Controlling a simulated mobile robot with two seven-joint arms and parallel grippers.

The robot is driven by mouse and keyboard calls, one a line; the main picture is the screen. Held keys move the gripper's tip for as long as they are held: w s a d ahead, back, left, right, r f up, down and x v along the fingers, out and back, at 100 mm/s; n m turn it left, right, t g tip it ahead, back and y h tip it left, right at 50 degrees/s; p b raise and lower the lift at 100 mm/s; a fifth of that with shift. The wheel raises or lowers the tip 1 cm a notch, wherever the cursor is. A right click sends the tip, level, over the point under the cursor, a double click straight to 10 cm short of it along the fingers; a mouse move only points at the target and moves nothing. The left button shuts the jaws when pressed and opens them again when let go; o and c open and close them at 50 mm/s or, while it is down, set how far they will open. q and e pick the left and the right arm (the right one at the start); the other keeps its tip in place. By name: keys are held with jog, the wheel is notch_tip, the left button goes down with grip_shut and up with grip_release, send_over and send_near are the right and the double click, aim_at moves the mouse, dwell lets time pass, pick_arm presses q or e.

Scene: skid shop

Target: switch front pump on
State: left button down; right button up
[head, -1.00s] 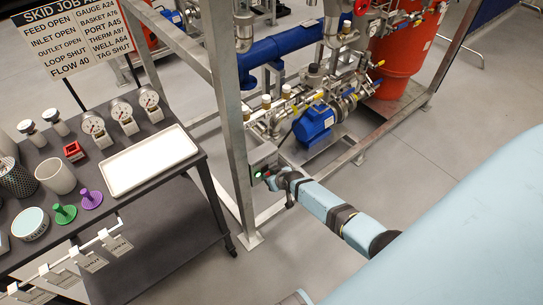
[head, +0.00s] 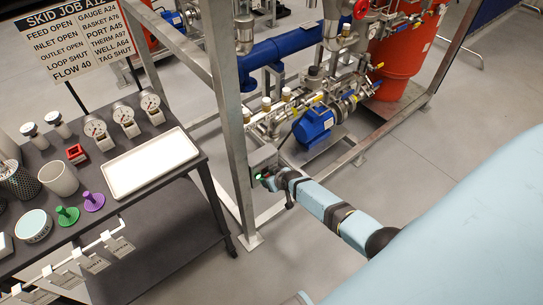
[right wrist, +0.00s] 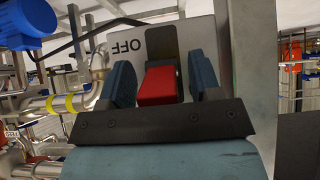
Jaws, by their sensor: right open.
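In the head view this gripper (head: 271,183) is right at the box and hides the handle. The blue pump (head: 314,124) sits behind, low in the skid. My left gripper is out of view.
A steel frame post (head: 229,130) stands close left of the switch box. A dark cart (head: 165,225) at left holds gauges, a white tray (head: 150,161) and cups. Pipes and valves fill the skid behind. Open floor (head: 440,130) lies to the right.

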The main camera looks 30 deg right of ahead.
jog(key=shift+s+r, duration=0.1)
jog(key=shift+s+r, duration=0.25)
pick_arm(q)
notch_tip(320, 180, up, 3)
jog(key=p, duration=0.3)
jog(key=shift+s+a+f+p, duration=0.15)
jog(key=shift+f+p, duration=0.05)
jog(key=shift+p, duration=0.1)
pick_arm(e)
jog(key=v, duration=1.2)
jog(key=shift+s+r, duration=0.25)
jog(key=shift+s, duration=0.05)
jog(key=shift+d, duration=0.1)
pick_arm(q)
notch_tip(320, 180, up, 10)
jog(key=p, duration=1.1)
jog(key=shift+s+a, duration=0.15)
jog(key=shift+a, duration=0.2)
pick_arm(e)
jog(key=s+a+r+n+t+y, duration=0.2)
jog(key=s+a+r, duration=1.5)
jog(key=r, duration=0.4)
jog(key=shift+s+a+r+y, duration=0.15)
jog(key=shift+s+a+y, duration=0.2)
jog(key=shift+s, duration=0.25)
